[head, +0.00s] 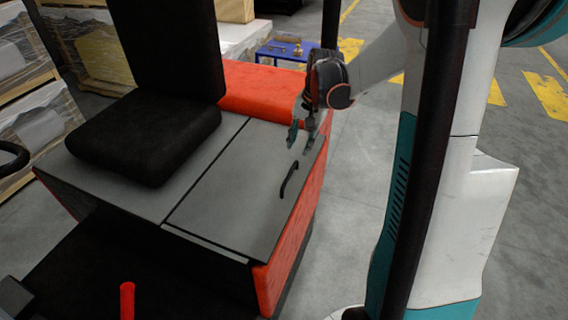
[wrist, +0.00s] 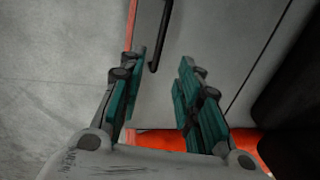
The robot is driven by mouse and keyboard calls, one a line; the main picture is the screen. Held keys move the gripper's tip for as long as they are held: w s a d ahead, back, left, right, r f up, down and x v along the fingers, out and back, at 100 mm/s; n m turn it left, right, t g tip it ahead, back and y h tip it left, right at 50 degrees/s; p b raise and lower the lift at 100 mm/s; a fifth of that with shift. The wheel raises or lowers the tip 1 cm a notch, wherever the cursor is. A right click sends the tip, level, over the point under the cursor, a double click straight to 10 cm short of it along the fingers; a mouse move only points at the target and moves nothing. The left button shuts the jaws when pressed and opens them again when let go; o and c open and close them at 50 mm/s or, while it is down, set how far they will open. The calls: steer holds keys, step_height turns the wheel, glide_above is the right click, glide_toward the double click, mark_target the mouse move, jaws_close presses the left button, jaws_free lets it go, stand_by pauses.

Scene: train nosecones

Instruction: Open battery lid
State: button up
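The battery lid (head: 226,194) is a flat grey panel on the red vehicle, beside the black seat. It lies flat and looks shut. Its black bar handle (head: 289,179) stands near the lid's right edge. My gripper (head: 300,145) is above the lid's far right part, behind the handle in the head view, and apart from it. In the wrist view my gripper (wrist: 158,95) has its two teal-padded fingers spread with nothing between them. There the handle (wrist: 160,40) lies beyond the fingertips, nearer the left finger, and the lid (wrist: 215,45) fills the middle.
The black seat (head: 145,140) stands left of the lid. The red body (head: 262,90) rises behind it. A blue table (head: 287,50) with small parts is at the back. Pallets with boxes (head: 30,100) stand at the left. Floor at the right of the vehicle (head: 355,170) is clear.

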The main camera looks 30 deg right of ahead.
mark_target(291, 172)
steer(key=f, duration=0.4)
steer(key=w+a+f+b, duration=0.1)
steer(key=f, duration=0.3)
steer(key=w+f+b, duration=0.1)
steer(key=f, duration=0.3)
steer(key=shift+a+f, duration=0.25)
steer(key=shift+f, duration=0.1)
steer(key=shift+c, duration=0.5)
jaws_close()
